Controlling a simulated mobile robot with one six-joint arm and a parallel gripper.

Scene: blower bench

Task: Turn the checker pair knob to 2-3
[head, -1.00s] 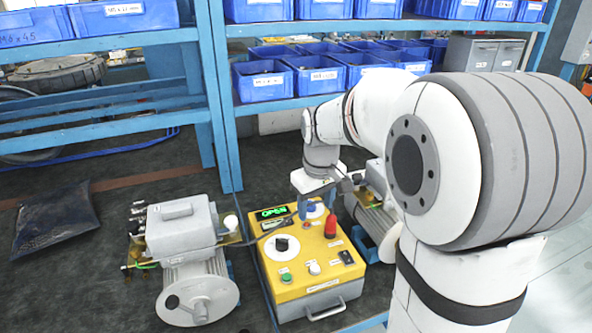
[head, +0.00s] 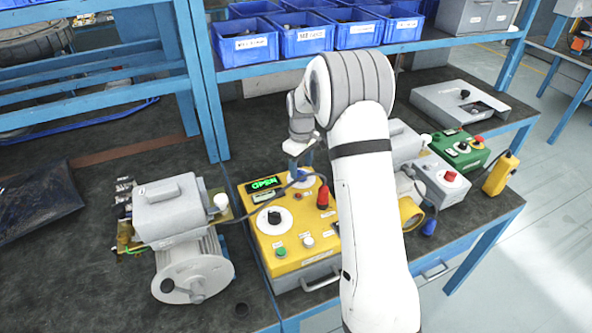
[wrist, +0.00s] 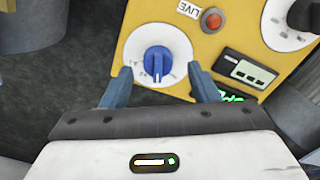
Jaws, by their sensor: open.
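The yellow checker box (head: 290,262) stands on the bench, its display (head: 264,183) reading OPEN in green. A blue knob on a white dial (wrist: 175,38) is in the wrist view (wrist: 157,61). Its bar lies roughly up and down in that picture; the dial marks are too small to read. My gripper (wrist: 160,87) is open, its blue fingers on either side of the knob's near edge, with no contact visible. In the head view my gripper (head: 300,164) is over the back of the box and partly hides this knob. A black knob (head: 274,216) sits on another white dial.
A grey motor unit (head: 180,215) stands left of the box, with a cable running to the box. More units stand right of my arm. A shelf of blue bins (head: 245,42) is behind.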

